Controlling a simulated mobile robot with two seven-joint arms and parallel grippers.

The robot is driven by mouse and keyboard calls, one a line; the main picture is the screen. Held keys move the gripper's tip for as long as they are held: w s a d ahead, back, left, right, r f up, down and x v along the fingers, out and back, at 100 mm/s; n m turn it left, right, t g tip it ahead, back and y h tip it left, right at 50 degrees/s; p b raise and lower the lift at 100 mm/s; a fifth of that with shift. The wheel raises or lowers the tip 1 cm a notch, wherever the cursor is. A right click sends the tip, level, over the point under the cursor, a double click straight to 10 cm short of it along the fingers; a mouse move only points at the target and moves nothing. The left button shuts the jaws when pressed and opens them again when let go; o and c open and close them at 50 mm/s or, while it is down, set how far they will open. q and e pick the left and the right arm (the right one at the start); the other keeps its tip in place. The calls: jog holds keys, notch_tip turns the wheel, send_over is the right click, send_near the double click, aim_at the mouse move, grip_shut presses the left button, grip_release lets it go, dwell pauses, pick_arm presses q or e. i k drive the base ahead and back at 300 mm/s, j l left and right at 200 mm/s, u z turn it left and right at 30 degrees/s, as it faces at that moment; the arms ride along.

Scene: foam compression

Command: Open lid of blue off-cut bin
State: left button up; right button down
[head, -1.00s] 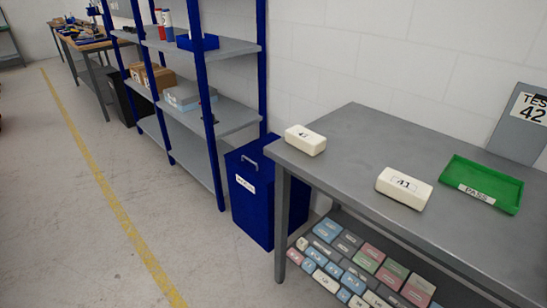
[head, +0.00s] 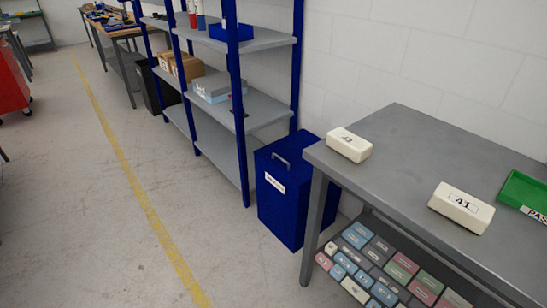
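The blue off-cut bin (head: 283,208) stands on the floor between the blue shelving rack and the grey table. The table's near corner and leg cover part of the bin's right side. Neither of my grippers is in view.
The grey table (head: 402,146) at right bears two white foam blocks (head: 349,145) (head: 461,207) and a green tray (head: 524,190). Labelled foam pieces (head: 372,262) lie on its lower shelf. The blue rack (head: 238,100) stands left of the bin. Floor (head: 140,190) in front is clear.

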aim_at(285, 155)
jog(key=i+j, duration=0.4)
jog(key=i, duration=0.15)
jog(key=i+j, duration=0.4)
jog(key=i, duration=0.15)
jog(key=i+j+u, duration=0.1)
jog(key=i+j, duration=0.3)
jog(key=i, duration=0.15)
jog(key=i+j, duration=0.35)
jog(key=i, duration=0.2)
